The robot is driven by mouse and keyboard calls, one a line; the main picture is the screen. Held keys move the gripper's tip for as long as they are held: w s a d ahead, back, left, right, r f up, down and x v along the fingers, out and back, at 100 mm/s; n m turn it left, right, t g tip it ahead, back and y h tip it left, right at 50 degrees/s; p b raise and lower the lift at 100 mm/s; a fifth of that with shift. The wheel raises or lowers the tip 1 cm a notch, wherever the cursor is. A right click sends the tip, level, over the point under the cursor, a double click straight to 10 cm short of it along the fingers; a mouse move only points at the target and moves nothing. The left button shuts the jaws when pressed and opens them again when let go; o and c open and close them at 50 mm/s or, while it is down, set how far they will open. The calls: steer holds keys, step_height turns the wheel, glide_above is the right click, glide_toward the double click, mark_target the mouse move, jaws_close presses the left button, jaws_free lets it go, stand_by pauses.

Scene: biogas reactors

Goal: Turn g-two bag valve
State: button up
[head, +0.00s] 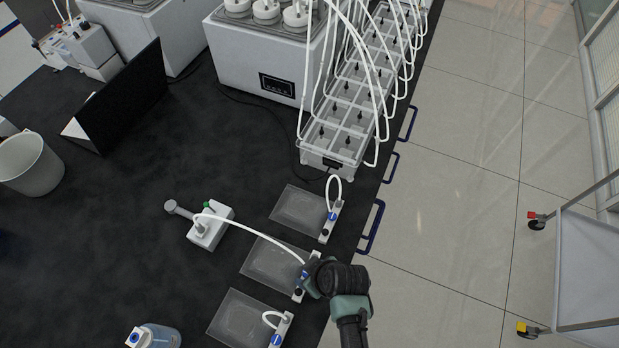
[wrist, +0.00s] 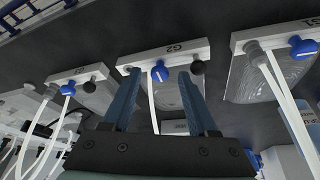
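The G2 bag (head: 268,263) is a clear flat bag on the dark bench, the middle of three. Its white valve strip (wrist: 140,60), labelled G2, carries a blue valve knob (wrist: 159,71) with a white line and a black round knob (wrist: 197,67). My gripper (wrist: 160,76) is open, one finger on each side of the blue knob. I cannot tell whether either finger touches it. In the head view my gripper (head: 306,274) is at the bag's right end and partly covers the strip. A white tube runs to the strip from a small white device (head: 211,227).
The G1 bag (head: 243,318) lies on the near side and another bag (head: 300,211) on the far side. A rack of clear compartments with looping tubes (head: 345,115) stands farther back. Blue handles (head: 372,226) project from the bench edge.

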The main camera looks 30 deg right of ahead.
steer(key=shift+r, duration=0.1)
steer(key=b+v, duration=0.1)
steer(key=v, duration=1.1)
steer(key=shift+s+r, duration=0.25)
steer(key=shift+r, duration=0.1)
steer(key=shift+d, duration=0.1)
